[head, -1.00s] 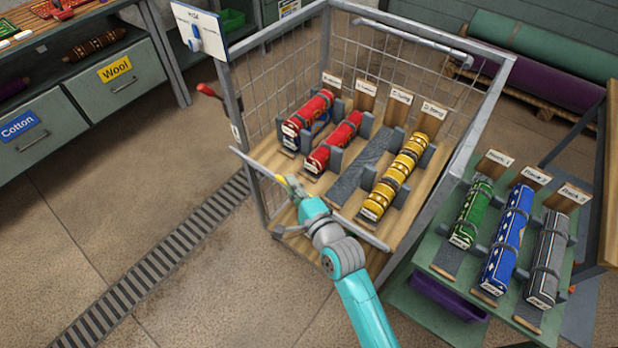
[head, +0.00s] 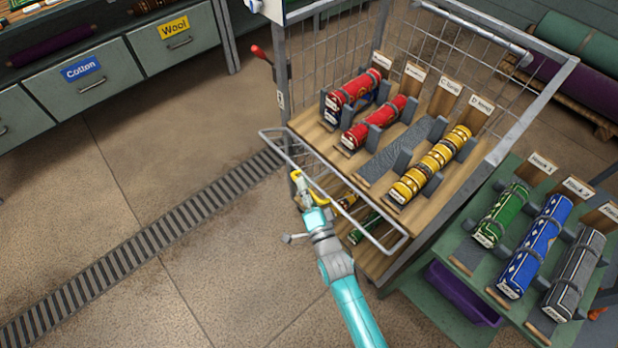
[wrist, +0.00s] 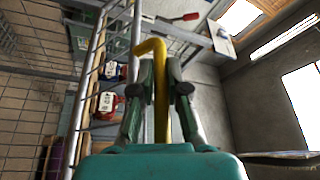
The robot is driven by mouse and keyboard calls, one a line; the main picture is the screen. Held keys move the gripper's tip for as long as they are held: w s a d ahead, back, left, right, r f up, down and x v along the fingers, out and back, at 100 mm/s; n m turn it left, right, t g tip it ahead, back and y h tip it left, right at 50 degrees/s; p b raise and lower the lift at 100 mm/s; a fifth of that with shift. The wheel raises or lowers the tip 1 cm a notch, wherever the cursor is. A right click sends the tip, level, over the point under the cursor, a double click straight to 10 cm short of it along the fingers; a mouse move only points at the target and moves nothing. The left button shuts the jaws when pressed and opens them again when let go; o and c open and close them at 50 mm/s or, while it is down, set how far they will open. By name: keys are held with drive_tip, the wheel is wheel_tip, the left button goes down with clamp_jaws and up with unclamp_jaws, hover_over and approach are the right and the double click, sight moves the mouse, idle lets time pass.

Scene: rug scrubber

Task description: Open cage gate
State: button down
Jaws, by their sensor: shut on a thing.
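The cage (head: 380,15) is a grey metal frame with mesh sides and wooden shelves. Its gate (head: 395,247) is a long, narrow-looking metal frame with rounded corners, lying across the front below the upper shelf. It looks tilted outward; its exact angle is unclear.
Red and yellow rolls (head: 430,165) lie on the upper shelf; a green roll (head: 365,228) shows below. A red lever (head: 259,52) sticks out at the cage's left post. A rack with several rolls (head: 535,245) stands right. Floor is free left, with a drain grate (head: 140,230).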

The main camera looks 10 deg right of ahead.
drive_tip(key=shift+s+a+f+n+t+y, duration=0.1)
drive_tip(key=shift+s+a+f+n+y, duration=0.15)
drive_tip(key=shift+f+n, duration=0.6)
drive_tip(key=shift+s+a+f+n+t+y, duration=0.15)
drive_tip(key=shift+a+f+n+y, duration=0.2)
drive_tip(key=shift+f+n, duration=0.5)
drive_tip(key=shift+s+a+f+n+t+y, duration=0.1)
drive_tip(key=shift+s+a+f+n+y, duration=0.15)
drive_tip(key=shift+f+n, duration=0.6)
drive_tip(key=shift+f, duration=0.1)
drive_tip(key=c, duration=1.4)
unclamp_jaws()
drive_tip(key=shift+c, duration=0.2)
drive_tip(key=v, duration=1.2)
drive_tip(key=shift+d, duration=0.1)
